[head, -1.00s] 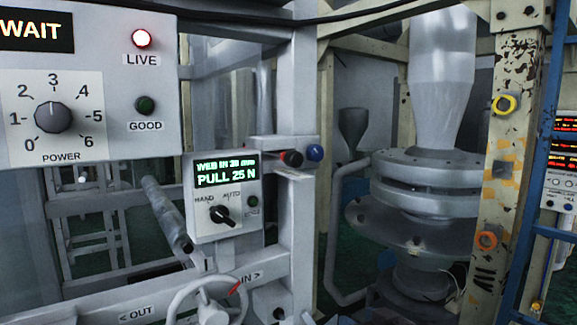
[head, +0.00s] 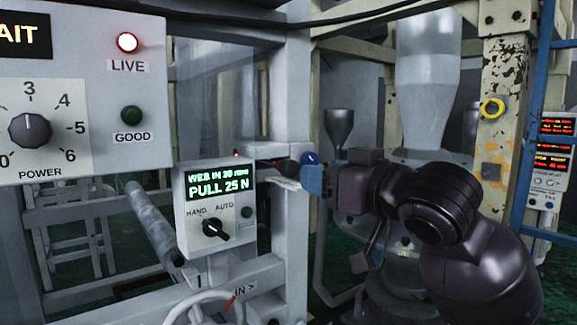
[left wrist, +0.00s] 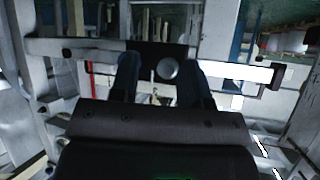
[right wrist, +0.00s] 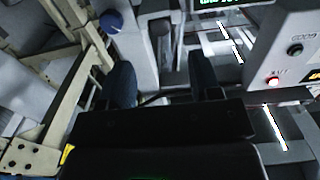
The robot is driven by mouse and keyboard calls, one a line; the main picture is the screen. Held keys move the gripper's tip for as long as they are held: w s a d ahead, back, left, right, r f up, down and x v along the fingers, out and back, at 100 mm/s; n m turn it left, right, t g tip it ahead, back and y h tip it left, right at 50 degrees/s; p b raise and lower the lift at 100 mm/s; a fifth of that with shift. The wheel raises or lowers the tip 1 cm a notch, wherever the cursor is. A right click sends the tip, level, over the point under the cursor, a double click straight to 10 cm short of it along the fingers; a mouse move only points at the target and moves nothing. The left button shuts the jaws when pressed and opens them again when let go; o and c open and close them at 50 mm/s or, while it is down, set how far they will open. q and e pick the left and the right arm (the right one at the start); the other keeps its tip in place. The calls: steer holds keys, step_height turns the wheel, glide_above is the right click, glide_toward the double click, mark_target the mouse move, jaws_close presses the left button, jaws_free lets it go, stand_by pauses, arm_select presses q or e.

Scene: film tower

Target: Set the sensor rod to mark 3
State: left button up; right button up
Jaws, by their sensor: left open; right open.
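A bracket arm (head: 270,148) at the post beside the small display box carries a dark fitting with a blue knob (head: 309,158). I cannot tell surely that this is the sensor rod, and no numbered marks on it are readable. My right gripper (head: 308,180) is open, its blue fingertips close to that knob and partly covering the fitting. In the right wrist view a blue knob (right wrist: 111,22) lies beyond the left finger, with nothing between the fingers. My left gripper (left wrist: 160,75) is open, seen in the left wrist view before a black block with a silver round knob (left wrist: 168,69).
The display box (head: 215,205) reads WEB IN and PULL 25 N, with a HAND/AUTO switch. The power panel (head: 80,90) has a lit red LIVE lamp. A handwheel (head: 203,308) is below. A yellow-ringed post (head: 500,90) stands at right.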

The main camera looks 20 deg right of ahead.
mark_target(293, 167)
steer(key=x, duration=0.9)
steer(key=shift+w+a+f, duration=0.1)
steer(key=shift+w+a, duration=0.05)
steer(key=shift+w, duration=0.2)
jaws_close()
